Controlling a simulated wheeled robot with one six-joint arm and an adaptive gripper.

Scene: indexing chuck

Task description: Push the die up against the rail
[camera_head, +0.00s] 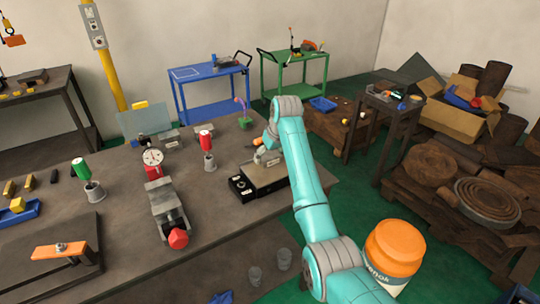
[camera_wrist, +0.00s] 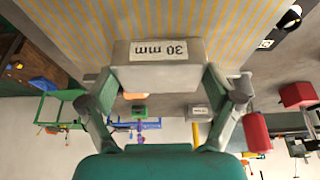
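A grey block marked "30 mm" (camera_wrist: 158,50) lies between the two fingertips of my gripper (camera_wrist: 160,85) in the wrist view, and both tips appear to touch its sides. Beyond it is a surface striped grey and yellow (camera_wrist: 75,25). In the head view my gripper (camera_head: 262,153) is low over a flat-topped box (camera_head: 265,178) with a black front, on the workbench, and the block there is small and partly hidden. I take this block as the die, though no label says so. I cannot clearly make out the rail or any gap to it.
On the workbench (camera_head: 120,215) stand a vise (camera_head: 168,208) with a red end, a red dial gauge (camera_head: 153,163), and red (camera_head: 206,140) and green-topped (camera_head: 81,169) holders. Bare bench lies between vise and box.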

